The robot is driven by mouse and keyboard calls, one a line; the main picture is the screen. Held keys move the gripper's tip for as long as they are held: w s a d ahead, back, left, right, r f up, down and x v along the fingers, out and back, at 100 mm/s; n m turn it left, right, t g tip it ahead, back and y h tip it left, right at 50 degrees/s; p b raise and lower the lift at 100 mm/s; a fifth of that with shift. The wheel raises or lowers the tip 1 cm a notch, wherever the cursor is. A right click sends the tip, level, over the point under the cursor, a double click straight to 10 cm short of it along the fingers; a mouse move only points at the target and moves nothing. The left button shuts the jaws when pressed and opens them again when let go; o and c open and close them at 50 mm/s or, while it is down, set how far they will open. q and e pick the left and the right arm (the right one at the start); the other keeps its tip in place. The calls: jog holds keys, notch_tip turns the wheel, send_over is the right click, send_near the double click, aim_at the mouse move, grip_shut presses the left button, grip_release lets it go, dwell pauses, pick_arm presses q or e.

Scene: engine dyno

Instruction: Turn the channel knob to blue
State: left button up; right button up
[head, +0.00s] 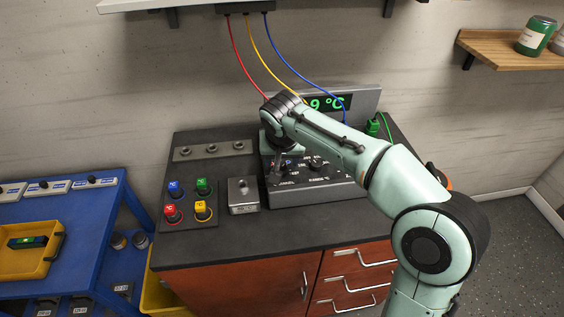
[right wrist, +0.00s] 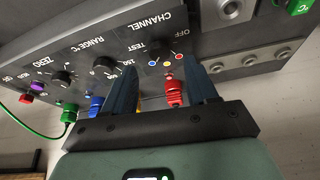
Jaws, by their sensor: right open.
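The instrument box (head: 317,195) stands on the dark bench top, its control panel partly hidden by my right arm. In the right wrist view its panel (right wrist: 125,50) shows the CHANNEL label, OFF and TEST marks, and blue, orange and red dots. The dark channel knob (right wrist: 168,45) lies among these marks; I cannot tell where it points. My right gripper (right wrist: 161,84) is open, its two fingers apart and reaching toward the CHANNEL area. A red plug (right wrist: 174,91) shows between the fingers. In the head view my right gripper (head: 281,172) is above the panel's left part. My left gripper is not in view.
Range knob (right wrist: 104,69) and zero knob (right wrist: 62,78) sit left of the channel area. Red, yellow and blue cables (head: 247,62) hang down behind my arm.

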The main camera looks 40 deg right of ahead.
jog(key=p+v, duration=0.1)
jog(key=v, duration=0.8)
